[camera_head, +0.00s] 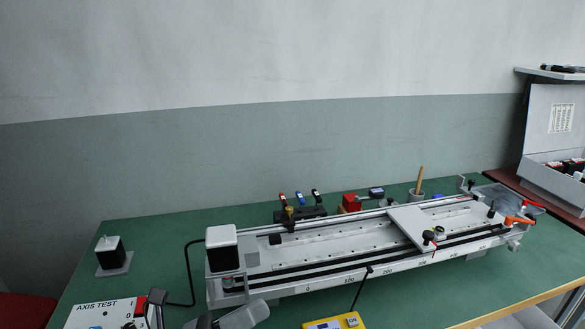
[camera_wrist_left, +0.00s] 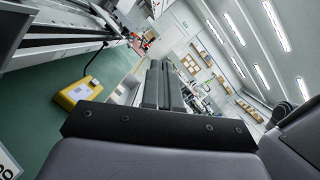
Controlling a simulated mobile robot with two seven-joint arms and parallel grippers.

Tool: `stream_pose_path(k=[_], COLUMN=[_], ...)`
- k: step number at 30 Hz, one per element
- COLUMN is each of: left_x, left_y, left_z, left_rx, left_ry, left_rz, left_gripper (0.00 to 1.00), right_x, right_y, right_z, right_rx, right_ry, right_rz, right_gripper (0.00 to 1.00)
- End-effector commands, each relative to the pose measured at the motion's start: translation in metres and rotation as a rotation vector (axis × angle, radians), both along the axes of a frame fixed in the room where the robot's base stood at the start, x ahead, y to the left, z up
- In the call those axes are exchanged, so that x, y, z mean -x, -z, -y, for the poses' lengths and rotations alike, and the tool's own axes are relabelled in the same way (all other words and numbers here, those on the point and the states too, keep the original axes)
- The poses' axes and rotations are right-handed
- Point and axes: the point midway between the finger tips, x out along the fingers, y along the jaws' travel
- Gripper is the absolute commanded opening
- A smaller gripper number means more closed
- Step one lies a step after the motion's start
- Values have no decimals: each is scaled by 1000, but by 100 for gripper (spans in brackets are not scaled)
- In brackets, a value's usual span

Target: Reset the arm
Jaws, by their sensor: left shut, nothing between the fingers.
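Part of my left arm (camera_head: 243,316) shows at the bottom edge of the head view. My right gripper is in neither view.
A long gantry rail (camera_head: 330,262) with a carriage plate (camera_head: 408,226) lies across the green bench (camera_head: 150,235).

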Motion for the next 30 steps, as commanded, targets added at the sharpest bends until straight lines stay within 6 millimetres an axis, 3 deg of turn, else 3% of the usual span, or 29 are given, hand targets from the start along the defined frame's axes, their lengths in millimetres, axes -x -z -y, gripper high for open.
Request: stream_pose_path(k=[5,8,11,15,18,21,24,30], left_x=[-6,1,22,69,101,122,132,133], left_y=[40,79,128,190,219,236,243,244], left_z=[-41,-70,-96,-123,-132,-137,-138,-138], left_rx=[477,758,1047,1423,1629,1759,1818,1826], left_ry=[-221,-347,-486,-671,-775,-842,-873,-875], left_rz=[-611,-943,-1255,-1601,-1759,-1847,-1883,-1889], left_gripper=[0,0,0,0,0,0,0,0], right_x=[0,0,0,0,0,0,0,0], right_y=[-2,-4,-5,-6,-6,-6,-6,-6], right_z=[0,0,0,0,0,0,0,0], right_rx=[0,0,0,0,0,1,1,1], right_ry=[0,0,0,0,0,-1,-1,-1], right_rz=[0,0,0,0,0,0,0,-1], right_gripper=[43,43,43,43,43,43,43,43])
